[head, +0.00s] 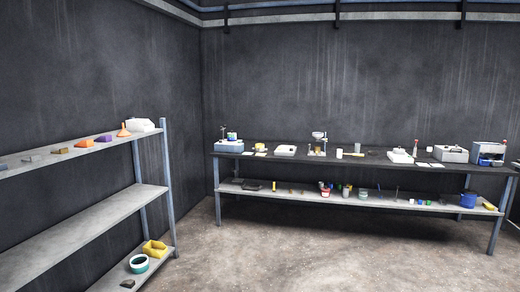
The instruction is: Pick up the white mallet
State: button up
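A long dark-topped bench (372,162) stands against the far wall and holds several white or grey devices. My gripper is not in view.
A grey three-tier rack (90,222) stands at the left. It holds an orange funnel (123,130), a white object (140,125), a yellow container (155,249) and a teal-rimmed bowl (139,264). The concrete floor (320,250) before the bench is clear.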

aim_at(340, 154)
jog(key=i+z, duration=0.35)
jog(key=i, duration=5.4)
jog(key=i+z, duration=0.3)
jog(key=i, duration=0.3)
jog(key=i+j+z, duration=0.25)
jog(key=i, duration=0.3)
